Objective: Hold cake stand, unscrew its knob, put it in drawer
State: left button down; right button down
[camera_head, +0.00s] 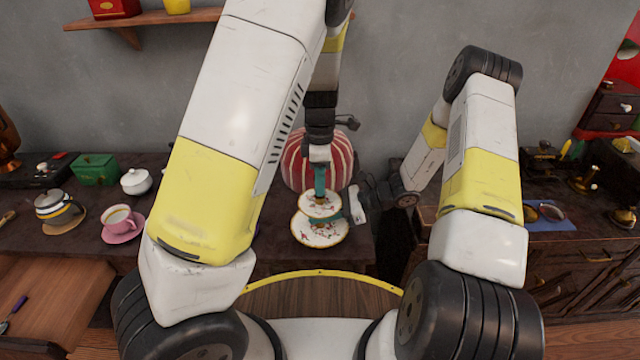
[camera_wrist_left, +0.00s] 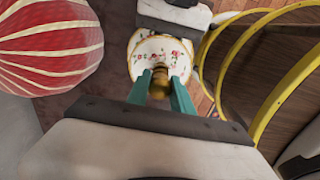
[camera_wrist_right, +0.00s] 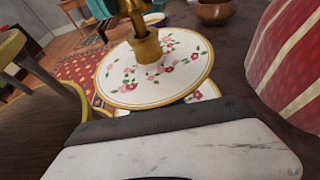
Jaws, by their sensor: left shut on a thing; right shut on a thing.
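The two-tier cake stand, white with flowers and gold rims, stands upright on the dark table; its upper plate (camera_head: 318,206) and lower plate (camera_head: 320,235) show in the head view. My left gripper (camera_head: 320,182) points down from above, its teal fingers shut on the gold knob (camera_wrist_left: 159,80) at the top. In the right wrist view the gold post and knob (camera_wrist_right: 146,45) rise from the upper plate (camera_wrist_right: 165,78).
A red-and-white striped round object (camera_head: 297,162) stands close behind the stand. A pink cup (camera_head: 118,218), a white lidded pot (camera_head: 136,181) and a green box (camera_head: 95,169) are to the left. A wooden open drawer-like space (camera_head: 60,295) lies at lower left.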

pick_arm(q)
jog(key=shift+r, duration=0.35)
jog(key=shift+r, duration=2.05)
pick_arm(e)
jog(key=c, duration=1.3)
grip_release()
